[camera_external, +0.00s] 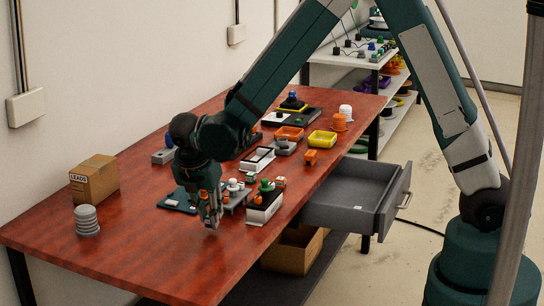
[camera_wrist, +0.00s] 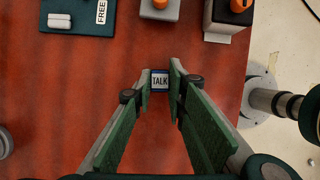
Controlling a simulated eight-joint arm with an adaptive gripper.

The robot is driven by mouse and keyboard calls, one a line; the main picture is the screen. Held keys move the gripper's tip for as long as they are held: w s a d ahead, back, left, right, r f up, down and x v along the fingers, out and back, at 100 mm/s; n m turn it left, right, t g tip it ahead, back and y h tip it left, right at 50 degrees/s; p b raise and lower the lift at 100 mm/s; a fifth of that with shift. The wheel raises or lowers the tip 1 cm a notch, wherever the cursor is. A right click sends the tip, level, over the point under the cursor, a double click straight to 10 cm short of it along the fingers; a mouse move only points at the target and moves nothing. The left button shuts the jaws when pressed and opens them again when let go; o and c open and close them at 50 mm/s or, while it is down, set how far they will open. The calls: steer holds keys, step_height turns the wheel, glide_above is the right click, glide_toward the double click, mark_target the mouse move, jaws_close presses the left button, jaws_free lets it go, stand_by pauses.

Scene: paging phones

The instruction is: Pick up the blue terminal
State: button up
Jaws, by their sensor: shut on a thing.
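My gripper (camera_external: 211,221) is low over the near part of the red-brown table, pointing down. In the wrist view its green-padded fingers (camera_wrist: 160,80) are closed on a small blue-edged block (camera_wrist: 160,85) with a white label reading TALK. The block sits between the fingertips with the tabletop behind it. I cannot tell whether it touches the table. In the external view the fingers hide it. Whether this block is the blue terminal, I cannot tell for certain. Another blue-topped thing (camera_external: 292,97) stands at the table's far end.
A dark teal mat (camera_wrist: 85,24) labelled FREE, a grey block with an orange knob (camera_wrist: 159,10) and a black-and-white box (camera_wrist: 226,22) lie ahead. A LEADS carton (camera_external: 95,180) and stacked grey discs (camera_external: 87,220) stand left. An open drawer (camera_external: 350,195) juts out right. The table's near end is clear.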

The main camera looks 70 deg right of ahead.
steer(key=shift+r+p, duration=0.45)
steer(key=shift+r, duration=3.75)
